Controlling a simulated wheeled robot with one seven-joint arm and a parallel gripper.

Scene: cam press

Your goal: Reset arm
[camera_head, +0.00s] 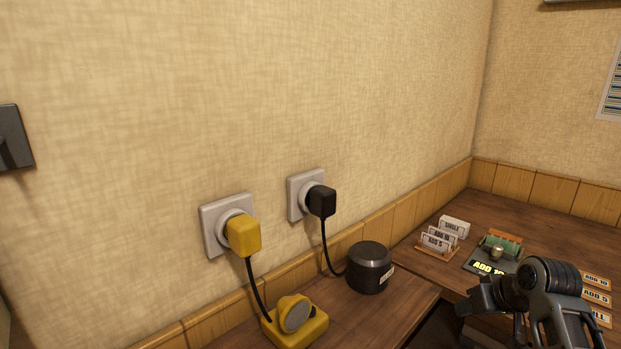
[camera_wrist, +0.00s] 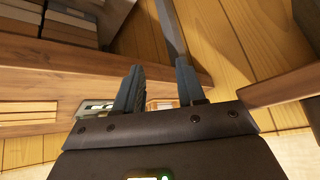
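My arm (camera_head: 550,290) shows at the lower right of the head view, bent in front of the right-hand desk. Its dark links cover part of that desk. My gripper (camera_wrist: 160,78) shows in the wrist view with its two dark fingers apart. The space between the fingers is empty, with only distant wood and a pale object behind it. The gripper touches nothing that I can see. In the head view I cannot make out the fingers clearly.
A small green-topped device (camera_head: 501,245) with an "ADD 10" plate and a card rack (camera_head: 438,241) stand on the right desk. Label cards (camera_head: 597,298) lie beside my arm. A black cylinder (camera_head: 369,268) and a yellow device (camera_head: 296,322) are plugged into wall sockets.

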